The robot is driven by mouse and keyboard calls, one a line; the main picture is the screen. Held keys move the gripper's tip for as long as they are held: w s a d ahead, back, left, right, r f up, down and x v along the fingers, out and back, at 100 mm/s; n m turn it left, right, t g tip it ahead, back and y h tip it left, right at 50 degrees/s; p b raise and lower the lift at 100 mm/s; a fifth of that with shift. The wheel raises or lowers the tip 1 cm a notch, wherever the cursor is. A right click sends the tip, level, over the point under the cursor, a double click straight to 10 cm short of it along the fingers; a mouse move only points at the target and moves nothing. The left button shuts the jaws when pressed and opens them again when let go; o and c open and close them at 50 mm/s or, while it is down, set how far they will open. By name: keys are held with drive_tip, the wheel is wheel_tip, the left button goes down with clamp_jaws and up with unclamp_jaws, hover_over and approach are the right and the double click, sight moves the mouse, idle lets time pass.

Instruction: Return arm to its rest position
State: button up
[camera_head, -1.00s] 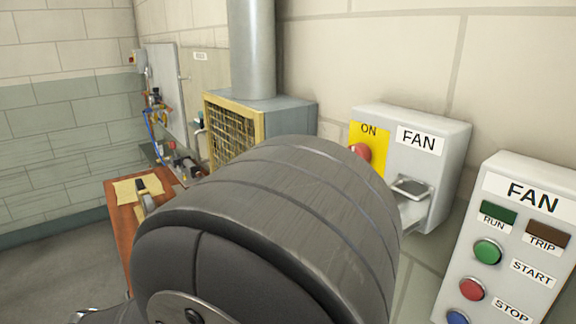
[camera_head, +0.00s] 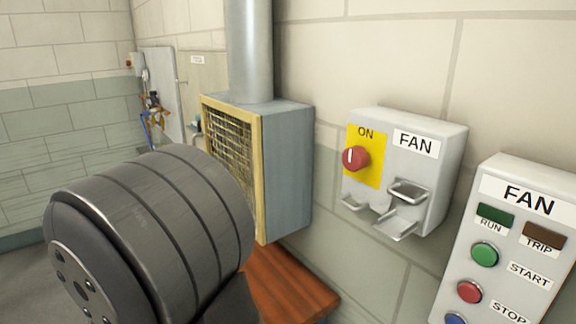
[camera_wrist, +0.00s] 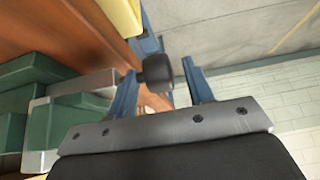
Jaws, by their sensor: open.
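My gripper (camera_wrist: 160,88) shows in the wrist view with its two blue fingers spread apart. A dark rounded object (camera_wrist: 158,70) appears between and beyond the fingertips; I cannot tell what it is or how far off it is. In the head view my thick grey arm link fills the lower left, and the gripper is hidden or out of frame there.
A grey FAN switch box (camera_head: 436,180) with a red knob (camera_head: 356,158) and a FAN button panel (camera_head: 540,240) are on the right wall. A mesh-fronted box (camera_head: 287,170) stands behind my arm above a wooden bench (camera_head: 290,285). Green blocks (camera_wrist: 75,130) lie left in the wrist view.

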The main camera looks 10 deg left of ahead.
drive_tip(key=v, duration=1.7)
drive_tip(key=x, duration=1.7)
drive_tip(key=shift+w+a+f, duration=0.1)
drive_tip(key=shift+f, duration=0.2)
drive_tip(key=shift+r, duration=0.15)
drive_tip(key=shift+g+h, duration=0.3)
drive_tip(key=shift+w+g+h, duration=0.1)
drive_tip(key=shift+g+h, duration=0.5)
drive_tip(key=shift+a+r+g+h, duration=0.1)
drive_tip(key=shift+a+g+h, duration=0.05)
drive_tip(key=shift+g+h, duration=0.55)
